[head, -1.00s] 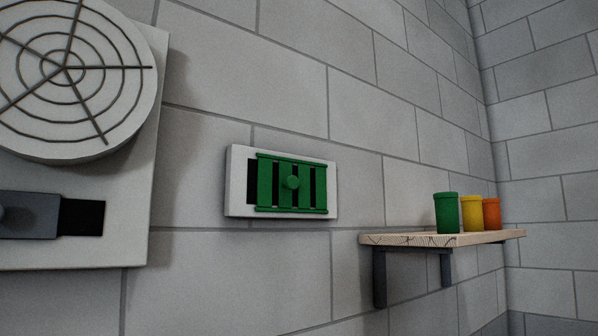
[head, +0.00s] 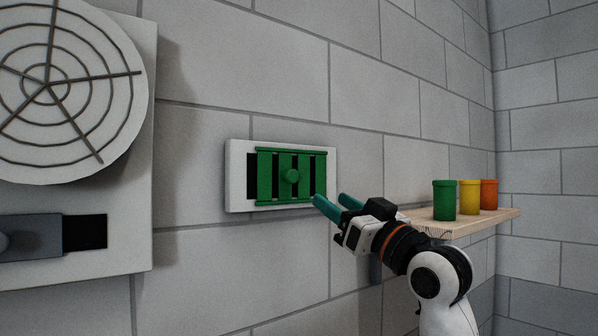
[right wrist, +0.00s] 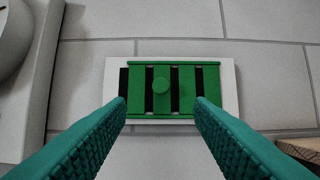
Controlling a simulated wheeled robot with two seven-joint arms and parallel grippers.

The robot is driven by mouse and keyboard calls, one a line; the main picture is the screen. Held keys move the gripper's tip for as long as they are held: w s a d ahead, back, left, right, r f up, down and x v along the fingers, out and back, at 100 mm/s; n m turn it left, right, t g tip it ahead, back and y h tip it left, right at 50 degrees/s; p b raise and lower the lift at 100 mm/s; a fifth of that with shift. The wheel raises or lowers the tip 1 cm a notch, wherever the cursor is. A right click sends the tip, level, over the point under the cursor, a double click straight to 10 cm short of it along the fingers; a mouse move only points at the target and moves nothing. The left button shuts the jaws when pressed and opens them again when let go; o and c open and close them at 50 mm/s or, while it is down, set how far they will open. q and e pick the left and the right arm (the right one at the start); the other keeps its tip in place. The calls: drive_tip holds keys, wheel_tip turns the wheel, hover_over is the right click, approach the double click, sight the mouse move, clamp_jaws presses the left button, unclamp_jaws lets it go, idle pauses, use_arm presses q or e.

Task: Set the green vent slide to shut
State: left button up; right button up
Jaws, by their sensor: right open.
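My right gripper (head: 332,202) is open and empty, just right of and below the slide in the head view. My left gripper is not in view.
A wooden shelf (head: 480,222) at the right holds a green jar (head: 444,200), a yellow jar (head: 469,198) and an orange jar (head: 489,195). At the left, a white panel (head: 120,190) carries a round fan grille (head: 68,95) and a grey slide (head: 35,237). Bare block wall lies between.

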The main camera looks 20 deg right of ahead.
sight(294, 177)
drive_tip(key=p+x, duration=0.5)
drive_tip(key=x, duration=0.5)
drive_tip(key=shift+w+r+p, duration=0.15)
drive_tip(key=shift+w+p, duration=0.15)
drive_tip(key=shift+w+a, duration=0.2)
drive_tip(key=shift+w, duration=0.45)
clamp_jaws()
